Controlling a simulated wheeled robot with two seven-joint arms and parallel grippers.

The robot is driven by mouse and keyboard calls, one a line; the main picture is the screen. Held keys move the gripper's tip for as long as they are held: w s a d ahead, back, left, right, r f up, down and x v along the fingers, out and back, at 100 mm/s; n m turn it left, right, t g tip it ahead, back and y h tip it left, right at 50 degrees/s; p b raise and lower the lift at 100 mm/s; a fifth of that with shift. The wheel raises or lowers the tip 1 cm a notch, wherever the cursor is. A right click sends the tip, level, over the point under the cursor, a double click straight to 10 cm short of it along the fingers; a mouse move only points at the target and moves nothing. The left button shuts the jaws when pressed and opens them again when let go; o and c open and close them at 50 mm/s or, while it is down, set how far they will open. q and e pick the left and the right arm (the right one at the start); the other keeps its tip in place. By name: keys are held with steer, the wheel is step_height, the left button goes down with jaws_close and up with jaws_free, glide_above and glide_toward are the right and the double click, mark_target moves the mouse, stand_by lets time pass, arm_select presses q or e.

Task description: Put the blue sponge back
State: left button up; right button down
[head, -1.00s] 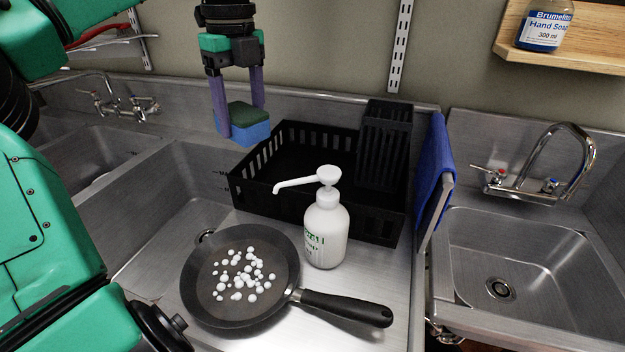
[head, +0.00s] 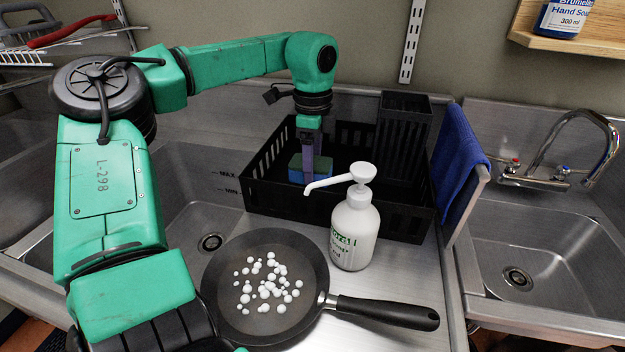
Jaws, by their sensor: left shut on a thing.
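The blue sponge (head: 296,174) with its green top is down inside the black slatted rack (head: 258,201), toward its left side. My left gripper (head: 309,165) reaches down from above and is shut on the sponge. Part of the sponge is hidden behind the finger, and I cannot tell whether it touches the rack floor. My right gripper is not in view.
A white pump bottle (head: 354,236) stands just in front of the rack. A dark pan (head: 226,300) with white foam blobs lies in front. A blue cloth (head: 457,160) hangs right of the rack. A sink (head: 213,215) is at left, another (head: 540,250) at right.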

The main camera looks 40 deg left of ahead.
arm_select(q)
steer(key=shift+f, duration=2.2)
steer(key=o, duration=1.3)
steer(key=shift+c, duration=0.2)
step_height(320, 180, up, 12)
steer(key=shift+r, duration=0.2)
